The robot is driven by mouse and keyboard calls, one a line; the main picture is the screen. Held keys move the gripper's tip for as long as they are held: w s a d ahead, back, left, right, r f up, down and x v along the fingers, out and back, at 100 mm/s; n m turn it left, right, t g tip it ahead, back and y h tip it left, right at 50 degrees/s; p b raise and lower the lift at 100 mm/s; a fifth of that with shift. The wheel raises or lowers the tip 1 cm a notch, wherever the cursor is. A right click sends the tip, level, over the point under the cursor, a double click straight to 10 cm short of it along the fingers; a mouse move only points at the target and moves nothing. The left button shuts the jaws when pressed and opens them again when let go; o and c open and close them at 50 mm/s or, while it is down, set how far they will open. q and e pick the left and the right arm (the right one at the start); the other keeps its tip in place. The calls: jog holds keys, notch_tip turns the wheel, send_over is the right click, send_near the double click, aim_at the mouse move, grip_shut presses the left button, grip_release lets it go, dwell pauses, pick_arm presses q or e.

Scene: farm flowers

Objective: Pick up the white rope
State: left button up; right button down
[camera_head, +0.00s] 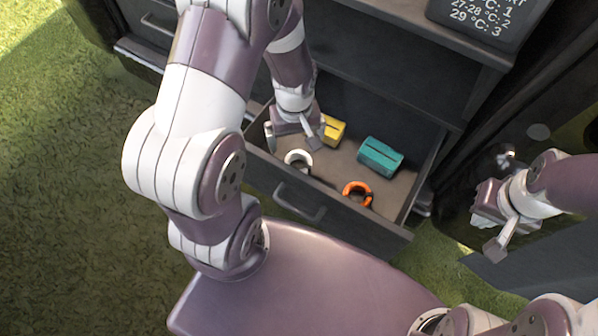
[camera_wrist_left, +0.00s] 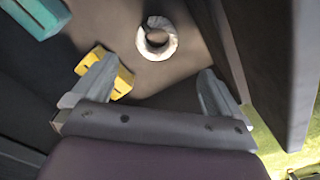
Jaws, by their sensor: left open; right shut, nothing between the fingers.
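The white rope (camera_head: 298,159) is a small coiled ring lying on the floor of an open drawer (camera_head: 410,192), near its left end. In the left wrist view the white rope (camera_wrist_left: 157,40) lies ahead of the fingers, apart from them and roughly between their lines. My left gripper (camera_head: 291,131) is open above the left part of the drawer; in its wrist view its two fingers (camera_wrist_left: 150,88) are spread with nothing between them. My right gripper (camera_head: 487,226) is shut and empty, outside the drawer at the right.
A yellow block (camera_head: 333,130) lies close to my left gripper, partly behind one finger in the wrist view. A teal block (camera_head: 380,156) and an orange ring (camera_head: 357,193) lie further right in the drawer. The drawer walls and the dark cabinet (camera_head: 385,100) bound the space.

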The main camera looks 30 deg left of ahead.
aim_at(298, 161)
pick_arm(q)
notch_tip(298, 161, down, 6)
jog(key=b, duration=0.3)
jog(key=shift+f+b, duration=0.15)
jog(key=shift+b, duration=0.15)
jog(key=f+b, duration=0.4)
jog(key=f, duration=0.1)
jog(key=shift+w+d+f+b, duration=0.15)
jog(key=shift+w+d+b, duration=0.05)
jog(key=shift+b, duration=0.2)
jog(key=shift+r, duration=0.2)
jog(key=shift+c, duration=0.3)
jog(key=c, duration=1.1)
